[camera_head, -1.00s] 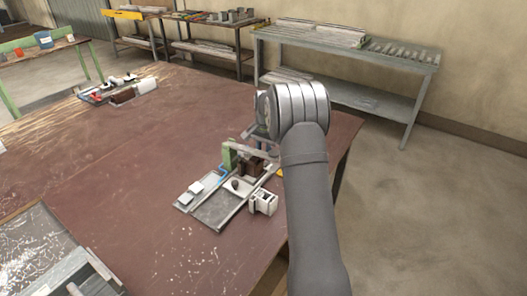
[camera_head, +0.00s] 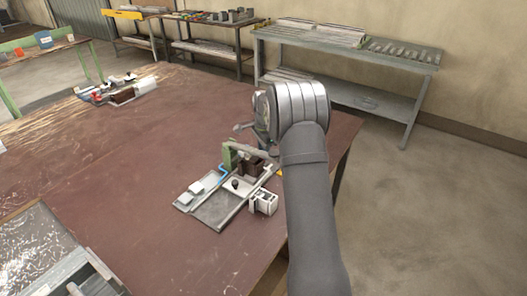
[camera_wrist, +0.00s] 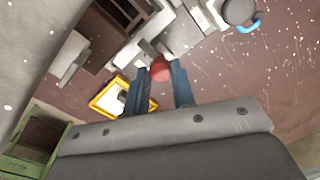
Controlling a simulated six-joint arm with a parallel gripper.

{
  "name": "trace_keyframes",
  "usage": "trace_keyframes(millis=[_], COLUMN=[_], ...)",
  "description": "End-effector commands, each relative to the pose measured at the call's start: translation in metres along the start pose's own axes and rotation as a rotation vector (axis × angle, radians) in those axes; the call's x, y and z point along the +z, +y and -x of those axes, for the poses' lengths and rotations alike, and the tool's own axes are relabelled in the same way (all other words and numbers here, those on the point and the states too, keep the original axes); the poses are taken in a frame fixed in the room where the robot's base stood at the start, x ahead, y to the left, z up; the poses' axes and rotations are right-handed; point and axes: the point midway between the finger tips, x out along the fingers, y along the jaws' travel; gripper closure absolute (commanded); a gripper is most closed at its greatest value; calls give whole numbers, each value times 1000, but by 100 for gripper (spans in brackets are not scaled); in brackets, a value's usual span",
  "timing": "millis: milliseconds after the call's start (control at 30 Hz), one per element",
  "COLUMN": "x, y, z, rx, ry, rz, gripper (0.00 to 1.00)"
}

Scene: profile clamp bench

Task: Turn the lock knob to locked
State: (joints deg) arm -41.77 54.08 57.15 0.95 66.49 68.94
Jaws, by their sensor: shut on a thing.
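My gripper (camera_wrist: 160,88) shows in the wrist view with its two dark blue fingers on either side of a round red knob (camera_wrist: 160,68). The fingers are shut on this knob, which appears to be the lock knob. The knob sits at the end of a grey metal part of the clamp fixture. Any locked or unlocked marking on it cannot be read. In the head view the clamp fixture (camera_head: 214,211) stands near the table's right edge, with a green upright (camera_head: 228,155). My arm hides the fingertips and the red knob there.
A yellow-framed piece (camera_wrist: 108,98) lies just left of the fingers in the wrist view. A brown block (camera_wrist: 98,40) and a blue curved handle (camera_wrist: 249,25) are also close. A second fixture (camera_head: 121,92) stands farther back. The table (camera_head: 120,190) is mostly clear left of the clamp fixture.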

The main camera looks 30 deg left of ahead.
Motion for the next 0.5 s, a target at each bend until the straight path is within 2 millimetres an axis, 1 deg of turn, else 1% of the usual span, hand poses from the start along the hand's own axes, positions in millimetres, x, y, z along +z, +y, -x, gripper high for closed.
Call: trace_keyframes(millis=[367,400,467,500], x=[-1,-1,-1,-1], y=[-1,-1,-1,-1], z=[2,2,2,2], rx=[-4,-5,-4,-4], ry=[2,2,2,2], rz=[-5,-5,-5,-5], gripper=[100,75,63,55])
